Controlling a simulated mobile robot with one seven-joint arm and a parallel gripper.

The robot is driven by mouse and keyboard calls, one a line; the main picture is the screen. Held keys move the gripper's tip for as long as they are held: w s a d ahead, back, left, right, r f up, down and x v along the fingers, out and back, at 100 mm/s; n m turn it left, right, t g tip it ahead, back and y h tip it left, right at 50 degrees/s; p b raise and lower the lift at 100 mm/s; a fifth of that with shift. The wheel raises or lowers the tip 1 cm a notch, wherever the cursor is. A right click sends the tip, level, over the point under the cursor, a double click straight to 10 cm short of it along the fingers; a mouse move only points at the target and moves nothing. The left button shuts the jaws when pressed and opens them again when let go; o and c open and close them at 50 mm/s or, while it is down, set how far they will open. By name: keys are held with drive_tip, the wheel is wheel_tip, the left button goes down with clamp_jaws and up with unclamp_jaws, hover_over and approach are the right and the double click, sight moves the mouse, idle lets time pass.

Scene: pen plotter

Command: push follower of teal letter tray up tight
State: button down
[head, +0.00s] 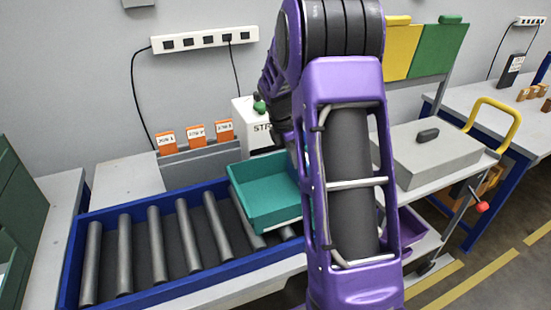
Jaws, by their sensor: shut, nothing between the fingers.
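The teal letter tray (262,212) sits tilted in view at the right end of the blue roller conveyor. Its left wall and part of its floor show, and its right part is hidden behind my purple arm. I cannot make out a follower in the visible part, which looks empty. My arm rises in front of the tray and bends over at the top, with dark wrist parts going down behind it. My gripper is hidden behind the arm, so its place relative to the tray cannot be seen.
The blue conveyor frame (180,292) has several grey rollers. Behind it stand orange cards (196,134) in a grey holder and a white box (252,122) with a green knob. A cart with a grey block (432,152) and yellow handle (497,118) is at right.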

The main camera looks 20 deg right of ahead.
drive_tip(key=shift+d, duration=0.7)
